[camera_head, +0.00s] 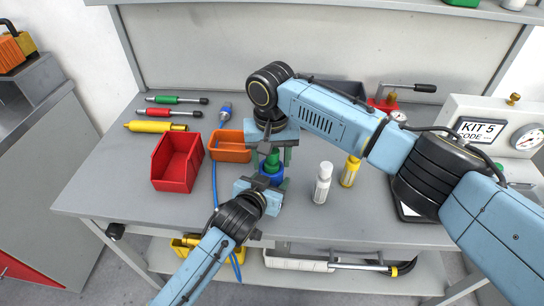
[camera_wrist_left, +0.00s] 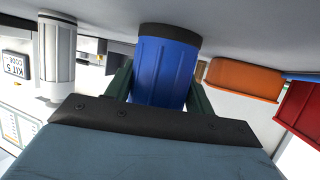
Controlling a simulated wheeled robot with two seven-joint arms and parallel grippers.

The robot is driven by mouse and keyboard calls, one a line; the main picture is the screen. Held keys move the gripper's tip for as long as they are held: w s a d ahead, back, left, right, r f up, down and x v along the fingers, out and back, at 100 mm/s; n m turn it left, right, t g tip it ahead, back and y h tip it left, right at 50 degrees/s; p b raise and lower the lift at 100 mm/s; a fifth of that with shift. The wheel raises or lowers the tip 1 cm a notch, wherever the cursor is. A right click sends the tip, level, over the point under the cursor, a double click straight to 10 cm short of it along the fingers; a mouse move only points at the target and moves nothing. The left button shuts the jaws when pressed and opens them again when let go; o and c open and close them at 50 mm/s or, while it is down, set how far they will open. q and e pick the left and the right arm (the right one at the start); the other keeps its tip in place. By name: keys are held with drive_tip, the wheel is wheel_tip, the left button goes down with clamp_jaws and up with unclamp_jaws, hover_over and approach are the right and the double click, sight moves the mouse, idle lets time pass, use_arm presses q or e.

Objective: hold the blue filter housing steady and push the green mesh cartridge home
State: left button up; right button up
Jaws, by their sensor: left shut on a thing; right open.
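The blue filter housing (camera_head: 269,180) stands upright on the workbench near its front edge. My left gripper (camera_head: 268,183) is shut on it from the front; in the left wrist view the ribbed blue housing (camera_wrist_left: 165,68) sits between its two dark green fingers. The green mesh cartridge (camera_head: 271,161) stands at the top of the housing, partly hidden by my right gripper; how deep it sits I cannot tell. My right gripper (camera_head: 274,153) is open, pointing down directly above the housing, its fingers around or beside the cartridge's top. The cartridge does not show in the left wrist view.
An orange bin (camera_head: 231,152) and a red bin (camera_head: 176,168) stand to the left. A white bottle (camera_head: 322,183) and a yellow bottle (camera_head: 350,171) stand close on the right. A blue hose (camera_head: 214,185) runs over the front edge. A gauge box (camera_head: 497,130) is at the far right.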

drive_tip(key=shift+s+f, duration=0.15)
wheel_tip(320, 180, up, 12)
drive_tip(key=shift+r, duration=0.2)
drive_tip(key=c, duration=0.4)
drive_tip(key=shift+d+n, duration=0.1)
drive_tip(key=shift+n, duration=0.4)
drive_tip(key=shift+c, duration=1.3)
drive_tip(key=n, duration=0.3)
drive_tip(key=shift+w+d+f+y, duration=0.15)
drive_tip(key=shift+w+y, duration=0.05)
drive_tip(key=shift+y, duration=0.2)
drive_tip(key=c, duration=0.5)
drive_tip(key=n, duration=0.2)
drive_tip(key=n+y, duration=0.1)
drive_tip(key=n, duration=0.2)
drive_tip(key=shift+d+n, duration=0.25)
drive_tip(key=shift+n, duration=0.05)
clamp_jaws()
drive_tip(key=n, duration=0.2)
drive_tip(key=n+y, duration=0.1)
drive_tip(key=n, duration=0.2)
drive_tip(key=shift+s+d+n+y, duration=0.25)
drive_tip(key=shift+s+n+y, duration=0.05)
drive_tip(key=shift+n, duration=0.1)
drive_tip(key=shift+f, duration=1.6)
